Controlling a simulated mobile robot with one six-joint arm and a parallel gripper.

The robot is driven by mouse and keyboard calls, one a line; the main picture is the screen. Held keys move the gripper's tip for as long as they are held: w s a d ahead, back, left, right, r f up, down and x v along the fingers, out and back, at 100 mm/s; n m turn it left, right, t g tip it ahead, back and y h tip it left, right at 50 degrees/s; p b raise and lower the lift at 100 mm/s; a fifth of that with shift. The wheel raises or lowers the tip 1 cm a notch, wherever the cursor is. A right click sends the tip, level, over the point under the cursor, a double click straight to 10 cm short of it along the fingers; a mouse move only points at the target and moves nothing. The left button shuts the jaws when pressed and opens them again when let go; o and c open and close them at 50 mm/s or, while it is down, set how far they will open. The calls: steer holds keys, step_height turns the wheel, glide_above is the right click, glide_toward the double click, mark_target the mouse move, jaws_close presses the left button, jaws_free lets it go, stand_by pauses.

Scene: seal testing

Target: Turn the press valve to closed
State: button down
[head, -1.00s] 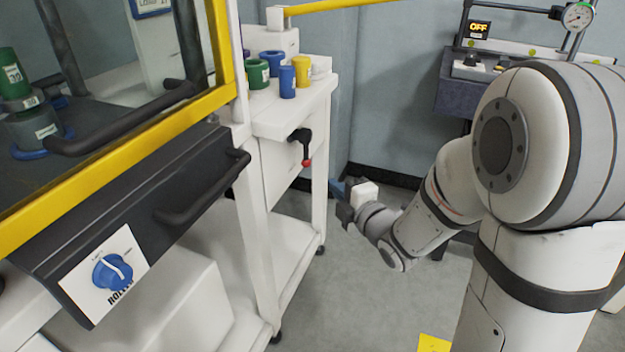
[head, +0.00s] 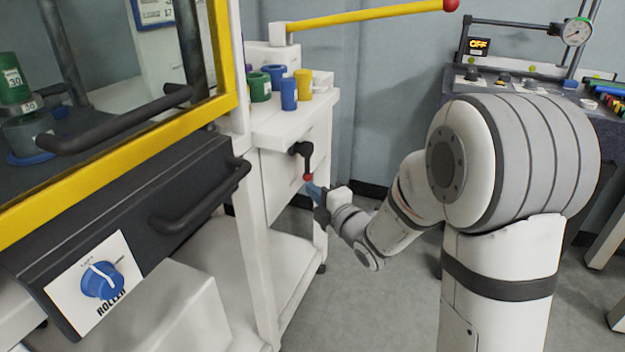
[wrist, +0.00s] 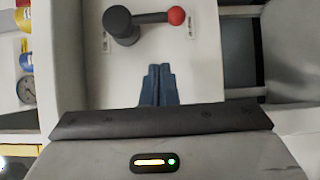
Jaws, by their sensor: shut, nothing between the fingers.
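The press valve (head: 302,152) is a black lever with a red ball end, on the white side of the cart. Its lever points down in the head view, with the red ball lowest. In the wrist view the valve's black hub (wrist: 122,24) and red ball (wrist: 176,15) are at the top, above the fingers, between two small labels. My gripper (head: 313,188) has blue fingers close to the red ball in the head view. In the wrist view my gripper (wrist: 159,82) has its fingers together, empty and apart from the lever. The labels' text is unreadable.
A yellow press lever (head: 365,16) with a red knob extends above the cart. Blue, green and yellow cylinders (head: 289,94) stand on the cart top. A black handle (head: 205,200) and a blue roller knob (head: 102,280) are at the left. A bench with a gauge (head: 576,32) stands behind.

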mark_target(311, 177)
steer(key=shift+w+a+b, duration=0.2)
steer(key=shift+w, duration=0.9)
steer(key=shift+w+a+b, duration=0.15)
steer(key=shift+w+a, duration=0.05)
steer(key=shift+w, duration=0.85)
steer(key=shift+w+a+b, duration=0.2)
steer(key=shift+w, duration=0.9)
